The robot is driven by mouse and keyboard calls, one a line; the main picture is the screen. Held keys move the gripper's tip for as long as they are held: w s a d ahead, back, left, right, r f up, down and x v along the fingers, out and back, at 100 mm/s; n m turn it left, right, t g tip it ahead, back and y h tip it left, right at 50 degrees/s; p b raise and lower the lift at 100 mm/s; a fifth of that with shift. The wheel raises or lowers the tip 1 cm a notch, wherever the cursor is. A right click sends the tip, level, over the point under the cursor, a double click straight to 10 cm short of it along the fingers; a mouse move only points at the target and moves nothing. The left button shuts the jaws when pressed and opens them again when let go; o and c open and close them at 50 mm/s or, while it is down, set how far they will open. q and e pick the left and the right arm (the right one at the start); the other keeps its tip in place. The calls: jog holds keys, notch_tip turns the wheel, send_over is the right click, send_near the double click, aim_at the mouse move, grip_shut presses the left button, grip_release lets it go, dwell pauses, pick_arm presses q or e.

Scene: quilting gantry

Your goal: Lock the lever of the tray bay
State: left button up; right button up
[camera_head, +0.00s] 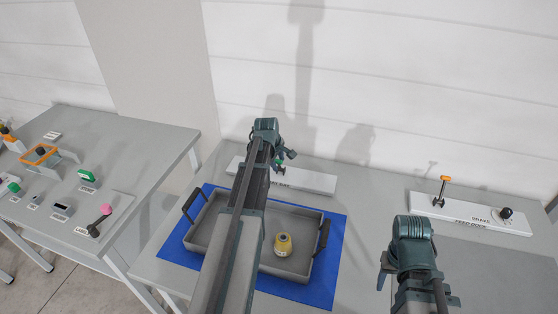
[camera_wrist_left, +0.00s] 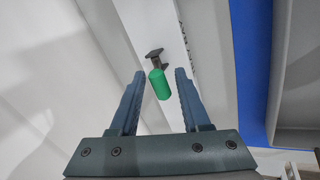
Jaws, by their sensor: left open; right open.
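The tray bay's lever has a green handle (camera_head: 280,163) on a white plate (camera_head: 312,181) at the back of the table. The plate's label is partly hidden behind my left arm. My left gripper (camera_head: 288,154) is at the lever, with its jaws open. In the left wrist view, the green handle (camera_wrist_left: 160,84) on its dark mount (camera_wrist_left: 154,54) lies between the two open fingers (camera_wrist_left: 160,76), with gaps visible on both sides. My right gripper (camera_head: 384,272) is open and empty over the table's right part, away from the lever.
A grey tray (camera_head: 208,226) with dark handles stands on a blue mat (camera_head: 330,262), holding a yellow spool-like item (camera_head: 283,244). A white panel (camera_head: 470,213) with an orange-topped lever (camera_head: 442,188) and black knob (camera_head: 506,213) is at right. A side table (camera_head: 130,140) at left holds several items.

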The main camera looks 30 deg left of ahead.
pick_arm(q)
jog(key=p+v, duration=0.7)
jog(key=v, duration=0.2)
jog(key=shift+r+p, duration=0.35)
jog(key=shift+p, duration=0.05)
jog(key=shift+s, duration=0.15)
jog(key=s+d+f+m+g, duration=0.1)
jog(key=s+d+m, duration=0.3)
jog(key=d, duration=0.6)
jog(key=s+d+m+g, duration=0.15)
jog(key=d+m, duration=0.35)
jog(key=d, duration=0.5)
jog(key=s+d+m+g, duration=0.2)
jog(key=s+d+m, duration=1)
jog(key=s+d, duration=0.3)
jog(key=shift+d+f+y, duration=0.3)
jog(key=shift+f+y, duration=0.05)
jog(key=shift+y, duration=0.05)
jog(key=shift+s, duration=0.15)
